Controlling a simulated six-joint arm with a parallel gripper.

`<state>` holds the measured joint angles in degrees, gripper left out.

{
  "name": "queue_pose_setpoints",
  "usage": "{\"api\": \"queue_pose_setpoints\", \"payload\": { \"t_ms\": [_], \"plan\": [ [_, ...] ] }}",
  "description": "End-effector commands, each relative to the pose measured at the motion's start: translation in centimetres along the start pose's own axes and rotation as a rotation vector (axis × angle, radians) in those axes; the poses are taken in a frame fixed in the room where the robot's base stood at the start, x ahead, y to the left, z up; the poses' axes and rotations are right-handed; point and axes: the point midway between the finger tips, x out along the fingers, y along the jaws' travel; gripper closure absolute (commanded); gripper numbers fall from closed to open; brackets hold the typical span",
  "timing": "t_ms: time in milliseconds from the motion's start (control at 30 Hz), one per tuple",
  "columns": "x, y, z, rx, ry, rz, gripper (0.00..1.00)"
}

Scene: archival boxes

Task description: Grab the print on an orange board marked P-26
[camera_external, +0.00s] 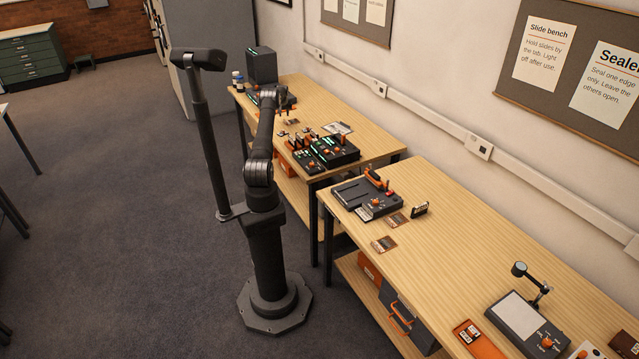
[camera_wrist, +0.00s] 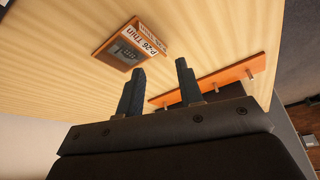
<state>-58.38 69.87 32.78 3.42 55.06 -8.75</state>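The print on an orange board marked P-26 (camera_wrist: 129,46) lies on the wooden bench top in the wrist view, up and left of my fingers. Its label reads "P-26 Thin", and a grey picture shows on it. My gripper (camera_wrist: 160,66) is open, with nothing between its two dark fingers. In the external view my gripper (camera_external: 283,113) is over the far bench, small and dark. A small orange-brown card (camera_external: 291,121) lies near it there; its label is too small to read.
An orange strip with pegs (camera_wrist: 210,80) lies right of my fingers. A dark device with orange knobs (camera_external: 335,150) stands on the far bench's near end. Small prints (camera_external: 384,244) lie on the near bench (camera_external: 440,260).

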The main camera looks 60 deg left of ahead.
Motion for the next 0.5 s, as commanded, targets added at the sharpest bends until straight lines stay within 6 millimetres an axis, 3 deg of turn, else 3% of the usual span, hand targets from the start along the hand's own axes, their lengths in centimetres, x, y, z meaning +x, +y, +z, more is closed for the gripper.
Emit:
{"api": "queue_pose_setpoints", "payload": {
  "t_ms": [500],
  "plan": [
    [5.0,-0.3,-0.1,-0.001,0.002,-0.001,0.66]
  ]
}}
